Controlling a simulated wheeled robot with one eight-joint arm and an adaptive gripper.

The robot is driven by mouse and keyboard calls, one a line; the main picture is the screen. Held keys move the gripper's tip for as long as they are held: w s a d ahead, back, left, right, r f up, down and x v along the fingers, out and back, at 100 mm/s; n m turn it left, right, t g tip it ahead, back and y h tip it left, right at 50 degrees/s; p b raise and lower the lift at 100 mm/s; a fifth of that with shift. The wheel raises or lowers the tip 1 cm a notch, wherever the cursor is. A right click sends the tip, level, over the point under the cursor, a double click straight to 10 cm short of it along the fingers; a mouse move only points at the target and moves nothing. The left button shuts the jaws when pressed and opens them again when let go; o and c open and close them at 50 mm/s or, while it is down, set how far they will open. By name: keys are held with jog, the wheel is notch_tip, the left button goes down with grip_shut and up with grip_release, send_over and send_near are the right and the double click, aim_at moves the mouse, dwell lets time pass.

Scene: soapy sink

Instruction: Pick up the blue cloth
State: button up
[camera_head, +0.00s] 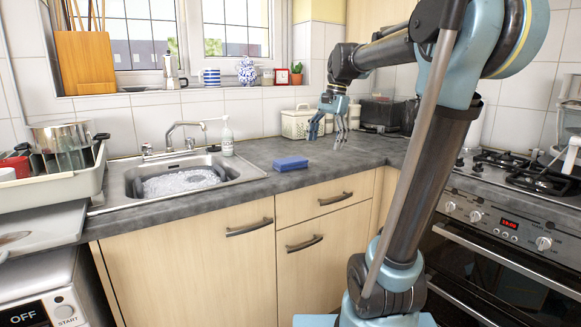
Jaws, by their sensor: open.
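A blue cloth (290,163), a small folded block, lies on the dark grey countertop (262,152) to the right of the sink. My gripper (326,143) hangs above the counter to the right of the cloth, fingers pointing down. Its fingers are spread open, with nothing visible between them. It appears apart from the cloth.
The soapy sink (106,190) and a soap bottle (227,136) are left of the cloth. A cream basket (294,122) stands behind my gripper against the tiled wall. A dish rack (88,186) is far left, and a gas stove (530,182) is right.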

jog(key=w+a+r+m+g, duration=0.1)
jog(key=w+a+r+m, duration=0.15)
jog(key=w, duration=0.35)
jog(key=w+a+r+m, duration=0.1)
jog(key=w+a+r, duration=0.3)
jog(key=w, duration=0.1)
send_near(291, 159)
jog(key=shift+y, duration=0.3)
jog(key=x, duration=0.9)
jog(key=shift+s+d+f, duration=0.25)
jog(key=c, duration=1.1)
